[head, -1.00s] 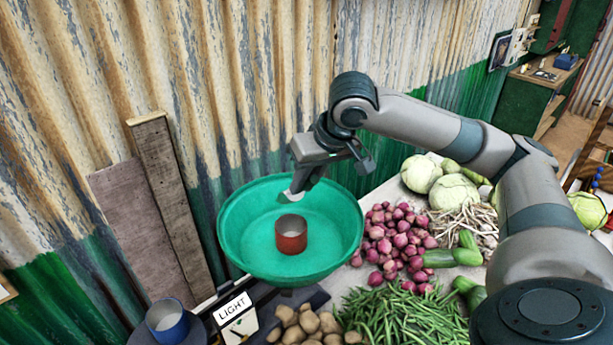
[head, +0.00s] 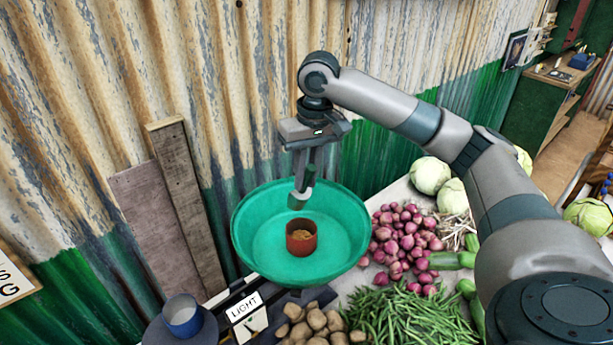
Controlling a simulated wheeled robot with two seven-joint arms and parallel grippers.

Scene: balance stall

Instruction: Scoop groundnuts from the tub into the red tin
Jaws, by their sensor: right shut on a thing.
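The red tin (head: 301,238) stands upright in the wide green basin (head: 250,245). Brown groundnuts (head: 301,236) show inside the tin. My right gripper (head: 306,178) is above the basin, just behind and above the tin, pointing down. It is shut on a small scoop (head: 299,201), whose greyish-green end hangs below the fingers, apart from the tin. I cannot see whether anything is left in the scoop. The groundnut tub is not clearly in view. My left gripper is not in view.
A blue tin (head: 183,316) stands on a dark round pan at the lower left, beside a LIGHT sign (head: 245,308). Potatoes (head: 312,325), green beans (head: 410,318), red onions (head: 405,235) and cabbages (head: 431,175) crowd the right. A corrugated wall (head: 240,90) rises behind.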

